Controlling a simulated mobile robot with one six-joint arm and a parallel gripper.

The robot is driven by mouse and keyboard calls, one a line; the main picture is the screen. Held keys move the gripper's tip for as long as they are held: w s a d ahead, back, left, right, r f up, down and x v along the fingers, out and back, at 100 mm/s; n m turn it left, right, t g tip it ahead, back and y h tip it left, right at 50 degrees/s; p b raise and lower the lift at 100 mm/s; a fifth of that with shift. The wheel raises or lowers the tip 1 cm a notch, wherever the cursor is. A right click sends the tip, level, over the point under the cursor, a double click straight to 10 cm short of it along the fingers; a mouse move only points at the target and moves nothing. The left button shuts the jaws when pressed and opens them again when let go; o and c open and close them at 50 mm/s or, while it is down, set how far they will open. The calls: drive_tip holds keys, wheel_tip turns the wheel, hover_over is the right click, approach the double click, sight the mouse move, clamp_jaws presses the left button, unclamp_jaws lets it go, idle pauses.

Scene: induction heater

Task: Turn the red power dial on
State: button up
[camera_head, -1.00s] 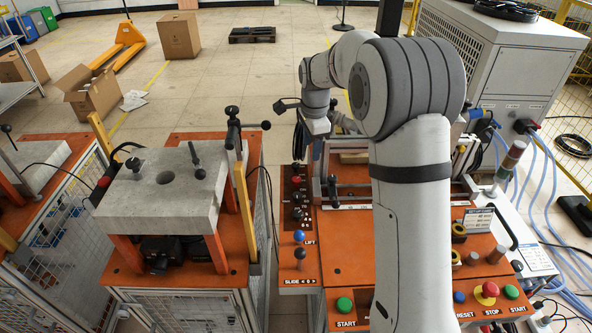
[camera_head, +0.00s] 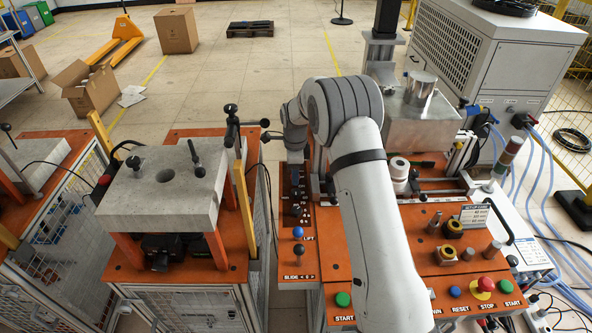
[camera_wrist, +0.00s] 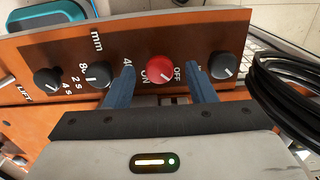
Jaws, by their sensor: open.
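The red power dial (camera_wrist: 160,69) sits on an orange panel in the wrist view, with OFF printed at its right and ON at its lower left. My gripper (camera_wrist: 163,80) is open, with one blue finger on each side of the dial. The fingertips look close to the panel, but I cannot tell whether they touch it. In the head view my gripper (camera_head: 293,188) is over the orange dial strip, and the red dial is hidden there.
Black dials (camera_wrist: 98,74) stand left of the red one, and another black dial (camera_wrist: 223,65) stands right. Black cables (camera_wrist: 285,85) hang at the right. In the head view a blue LIFT knob (camera_head: 298,232) and a grey block on a stand (camera_head: 160,200) are nearby.

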drive_tip(key=shift+f, duration=0.3)
drive_tip(key=c, duration=0.9)
drive_tip(key=shift+d, duration=0.2)
drive_tip(key=shift+c, duration=0.3)
drive_tip(key=shift+a, duration=0.15)
drive_tip(key=shift+f+m+b, duration=0.1)
drive_tip(key=shift+m+b, duration=1.15)
drive_tip(key=shift+m, duration=0.25)
drive_tip(key=shift+m+b, duration=1.05)
drive_tip(key=shift+m, duration=1.15)
drive_tip(key=shift+a+r, duration=0.1)
drive_tip(key=shift+r, duration=0.1)
